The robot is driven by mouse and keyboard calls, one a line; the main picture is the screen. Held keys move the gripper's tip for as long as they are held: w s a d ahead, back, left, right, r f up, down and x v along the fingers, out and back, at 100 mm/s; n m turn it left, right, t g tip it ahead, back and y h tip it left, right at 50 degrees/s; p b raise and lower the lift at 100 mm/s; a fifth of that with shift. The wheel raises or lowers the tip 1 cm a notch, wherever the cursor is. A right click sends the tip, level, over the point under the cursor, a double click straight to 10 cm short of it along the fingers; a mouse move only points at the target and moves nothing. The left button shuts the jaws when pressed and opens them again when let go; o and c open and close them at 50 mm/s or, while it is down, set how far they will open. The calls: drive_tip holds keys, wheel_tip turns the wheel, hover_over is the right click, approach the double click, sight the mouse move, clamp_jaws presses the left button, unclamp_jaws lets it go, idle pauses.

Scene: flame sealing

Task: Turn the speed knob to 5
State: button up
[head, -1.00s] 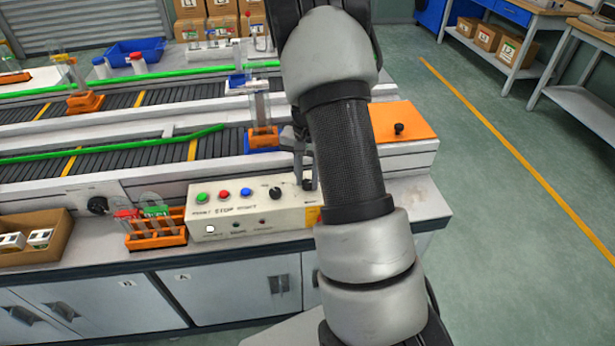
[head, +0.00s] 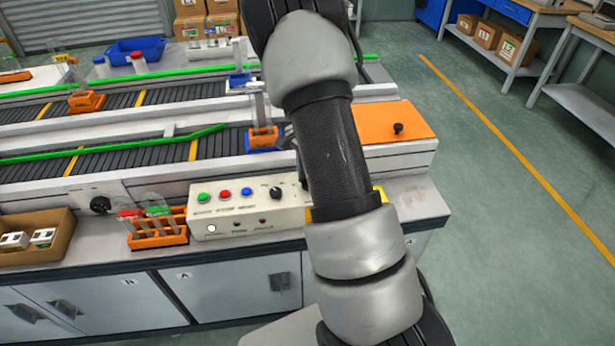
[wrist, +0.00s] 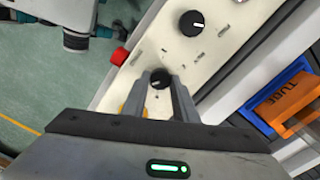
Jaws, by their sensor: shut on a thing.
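The cream control panel (head: 245,213) stands on the bench front, with a black knob (head: 276,192) showing left of my arm. In the wrist view, my gripper (wrist: 158,82) has its two grey fingers on either side of a black knob (wrist: 159,76) with a white mark, and is shut on it. The other black knob (wrist: 191,23) is farther up the panel, apart from the fingers, with a white pointer. The panel lettering is too blurred to read, so I cannot tell the dial value. In the head view my arm hides the gripped knob.
A red button (wrist: 120,57) sits at the panel edge near the left finger. An orange rack of tubes (head: 157,236) stands left of the panel. A blue and orange tube holder (wrist: 282,103) is to the right in the wrist view. The conveyor (head: 110,160) runs behind.

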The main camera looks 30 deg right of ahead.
idle(0.3)
drive_tip(key=o, duration=1.1)
drive_tip(key=shift+c, duration=0.2)
wheel_tip(320, 180, up, 17)
drive_tip(key=p, duration=0.1)
drive_tip(key=shift+r, duration=0.2)
